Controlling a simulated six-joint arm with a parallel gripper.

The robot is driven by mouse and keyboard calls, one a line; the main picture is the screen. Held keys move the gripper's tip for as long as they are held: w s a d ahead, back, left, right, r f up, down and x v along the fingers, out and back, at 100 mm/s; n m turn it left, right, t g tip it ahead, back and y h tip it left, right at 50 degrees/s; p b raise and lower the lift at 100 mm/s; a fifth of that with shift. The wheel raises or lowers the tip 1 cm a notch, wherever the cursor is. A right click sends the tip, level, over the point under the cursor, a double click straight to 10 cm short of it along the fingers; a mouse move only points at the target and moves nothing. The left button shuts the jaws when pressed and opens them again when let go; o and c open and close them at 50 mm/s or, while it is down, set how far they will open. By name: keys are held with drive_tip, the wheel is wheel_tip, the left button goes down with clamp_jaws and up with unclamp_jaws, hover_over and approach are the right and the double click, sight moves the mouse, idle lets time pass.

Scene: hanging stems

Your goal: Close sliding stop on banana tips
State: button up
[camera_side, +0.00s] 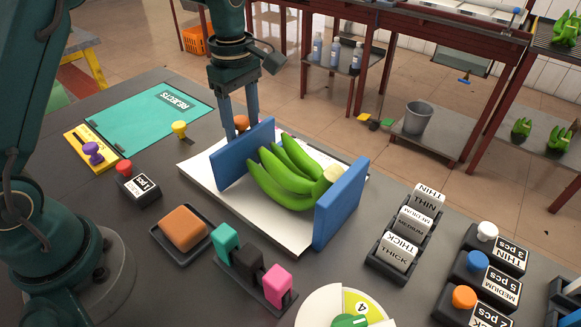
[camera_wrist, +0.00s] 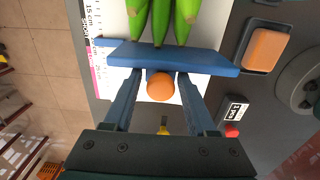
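The sliding stop (camera_side: 230,160) is an upright blue plate with an orange round knob (camera_wrist: 160,87) on its outer side. A bunch of green bananas (camera_side: 284,182) lies on the white measuring board (camera_side: 283,233) between this plate and a second blue plate (camera_side: 340,203) at the stem end. In the wrist view, the banana tips point at the sliding stop (camera_wrist: 172,58) and are very near it; I cannot tell if they touch. My gripper (camera_wrist: 160,80) points down behind the stop. Its fingers are apart, one on each side of the knob, with narrow gaps showing.
A teal rejects mat (camera_side: 140,118) lies at the back left. An orange block (camera_side: 184,228) in a dark tray and several coloured stamps (camera_side: 250,262) stand in front of the board. Label holders (camera_side: 404,235) stand to the right.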

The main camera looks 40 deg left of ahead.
drive_tip(key=shift+o, duration=0.5)
drive_tip(key=shift+a+r, duration=0.1)
drive_tip(key=shift+r, duration=3.85)
drive_tip(key=shift+r, duration=0.15)
drive_tip(key=s+d+r+m+t, duration=0.25)
drive_tip(key=s+r+m, duration=0.35)
drive_tip(key=s, duration=0.4)
drive_tip(key=s+f+m+t, duration=0.3)
drive_tip(key=s+f+m, duration=0.3)
drive_tip(key=m, duration=0.6)
drive_tip(key=shift+s+d+f, duration=0.25)
drive_tip(key=shift+s+f, duration=0.15)
drive_tip(key=shift+s, duration=0.5)
